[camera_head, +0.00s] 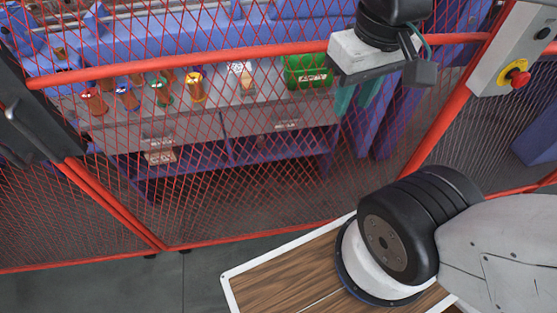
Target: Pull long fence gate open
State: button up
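The long fence gate is a red wire mesh panel with a red tube frame. Its horizontal rail (200,68) crosses the view, and its bottom tube (250,235) runs just above the floor. A dark latch or handle unit (35,125) sits at the left edge, partly cut off, beside slanted red posts (115,205). My gripper (356,98) is at the upper right, in front of the mesh near the rail, far from the latch unit. Its teal fingers point down; the gap between them is unclear. Nothing is visibly held.
Behind the mesh stands a grey bench (270,118) with several coloured bottles or tools and a green crate (307,72). A grey control box (510,45) with a red emergency button (517,78) is at the upper right. Grey floor (205,285) is clear at the lower left.

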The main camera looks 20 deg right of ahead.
aim_at(30, 110)
jog(key=k, duration=0.5)
jog(key=u, duration=1.8)
jog(key=i, duration=1.15)
jog(key=z, duration=1.6)
